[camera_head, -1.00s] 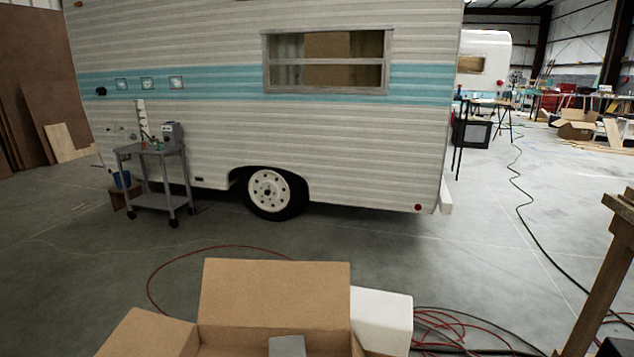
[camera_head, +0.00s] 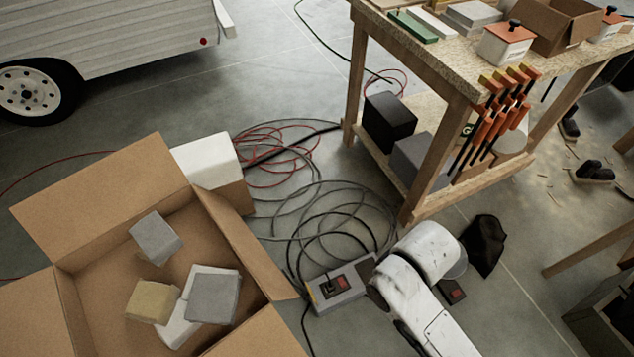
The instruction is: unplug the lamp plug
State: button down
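A grey power box (camera_head: 328,297) with a red switch and a dark part on top lies on the floor, right of the cardboard box. Black cable lies in loops behind it, with one cable running down its left side. I cannot make out a lamp plug or a lamp. My white arm (camera_head: 440,318) reaches up from the bottom edge, just right of the power box, and covers part of the floor there. I cannot make out my gripper. A small dark block with a red top (camera_head: 453,291) shows right beside the arm.
An open cardboard box (camera_head: 112,162) holding several blocks fills the left front. A wooden workbench (camera_head: 452,122) with tools and boxes stands at the back right. A black crumpled item (camera_head: 484,245) lies right of my arm. Red and black cables (camera_head: 290,150) lie behind the power box.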

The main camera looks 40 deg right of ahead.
aim_at(330, 287)
jog(key=k+l, duration=0.25)
jog(key=k, duration=0.2)
jog(key=k+l, duration=0.25)
jog(key=k, duration=0.25)
